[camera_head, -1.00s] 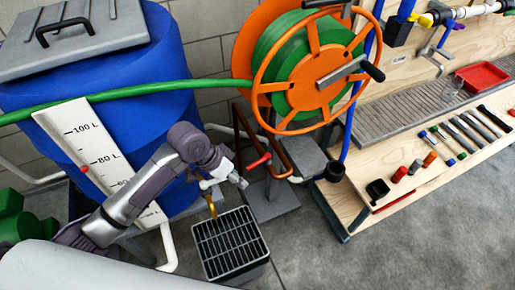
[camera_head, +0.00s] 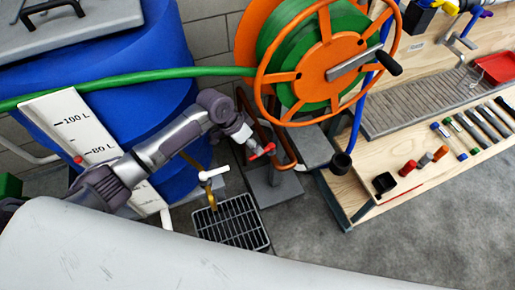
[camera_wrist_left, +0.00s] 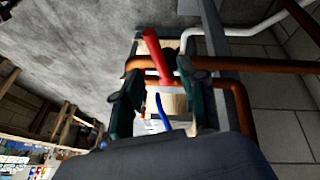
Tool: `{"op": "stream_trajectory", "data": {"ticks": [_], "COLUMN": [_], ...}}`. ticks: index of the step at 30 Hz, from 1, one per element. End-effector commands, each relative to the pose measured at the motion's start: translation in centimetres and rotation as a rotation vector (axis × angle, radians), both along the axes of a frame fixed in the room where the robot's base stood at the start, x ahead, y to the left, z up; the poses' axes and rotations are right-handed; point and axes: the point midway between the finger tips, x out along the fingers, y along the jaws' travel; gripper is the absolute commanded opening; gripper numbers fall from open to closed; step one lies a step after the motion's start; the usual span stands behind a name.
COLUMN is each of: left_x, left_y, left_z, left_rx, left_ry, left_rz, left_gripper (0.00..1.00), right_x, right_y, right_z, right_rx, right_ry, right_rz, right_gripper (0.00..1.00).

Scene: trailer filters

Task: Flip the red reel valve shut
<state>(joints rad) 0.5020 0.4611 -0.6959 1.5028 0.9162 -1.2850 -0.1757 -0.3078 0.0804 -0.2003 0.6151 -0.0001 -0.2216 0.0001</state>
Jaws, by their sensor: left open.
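The red reel valve handle (camera_head: 264,152) is on the copper pipe below the hose reel (camera_head: 325,65). In the left wrist view the red handle (camera_wrist_left: 157,55) lies ahead of my gripper, between the lines of its two fingers, with the copper pipe (camera_wrist_left: 230,65) crossing behind it. My left gripper (camera_head: 246,138) is right at the handle in the head view. In the left wrist view its dark green fingers (camera_wrist_left: 163,92) stand apart with nothing gripped. I cannot tell whether a finger touches the handle. My right gripper is not in view.
A white-handled tap (camera_head: 213,174) is close below my left arm, above a black floor grate (camera_head: 230,222). The blue barrel (camera_head: 150,75) stands behind the arm. The wooden workbench (camera_head: 350,190) with tools is at the right. A green hose (camera_head: 130,77) crosses above.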

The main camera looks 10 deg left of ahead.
Motion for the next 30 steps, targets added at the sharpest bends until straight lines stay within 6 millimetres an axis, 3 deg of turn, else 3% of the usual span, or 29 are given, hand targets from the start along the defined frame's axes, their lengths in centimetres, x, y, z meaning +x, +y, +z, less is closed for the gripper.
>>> {"op": "stream_trajectory", "data": {"ticks": [6,18,26,30], "left_x": [0.4,0.5,0.5,0.5], "left_y": [-1.2,-1.4,-1.4,-1.4], "left_z": [-2.6,-3.2,-3.2,-3.2], "left_rx": [-0.001,0.0,0.0,0.0], "left_ry": [0.001,-0.002,-0.002,-0.002], "left_rz": [0.0,0.0,0.0,0.0], "left_gripper": [0.42,0.42,0.0,0.0], "right_x": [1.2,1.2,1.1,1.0], "right_y": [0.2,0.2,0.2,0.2], "right_z": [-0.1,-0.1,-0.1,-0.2], "right_rx": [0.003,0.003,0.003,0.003], "right_ry": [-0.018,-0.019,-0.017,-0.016], "right_rz": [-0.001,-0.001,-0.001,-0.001], "right_gripper": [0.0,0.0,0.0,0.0]}}
